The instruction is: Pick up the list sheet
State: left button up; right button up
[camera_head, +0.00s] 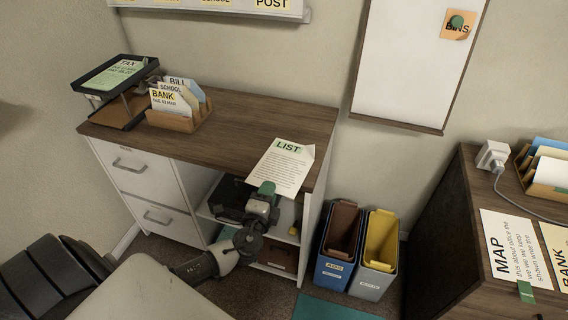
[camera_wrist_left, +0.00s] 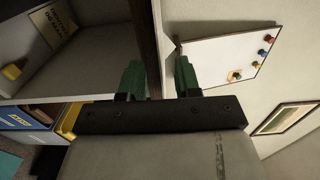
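The list sheet (camera_head: 281,170) is a white page with a green LIST heading. In the head view it lies at the right end of the wooden cabinet top, its lower part reaching the front edge. My left gripper (camera_head: 266,189) is just at the sheet's lower left edge, in front of the cabinet. In the left wrist view its two green fingers (camera_wrist_left: 160,80) stand apart with a gap between them, and I see no sheet clearly held there. Whether the fingers touch the paper is hidden. My right gripper is not in view.
The cabinet top (camera_head: 238,130) also carries a letter holder (camera_head: 182,118) and a black tray (camera_head: 117,80) at its left. Blue (camera_head: 334,270) and grey (camera_head: 375,269) bins stand right of the cabinet. A desk (camera_head: 470,200) is at the right. A whiteboard (camera_head: 412,75) hangs behind.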

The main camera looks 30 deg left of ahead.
pick_arm(q)
jog(key=shift+x, duration=1.55)
jog(key=shift+c, duration=0.5)
grip_shut()
jog(key=shift+r, duration=0.15)
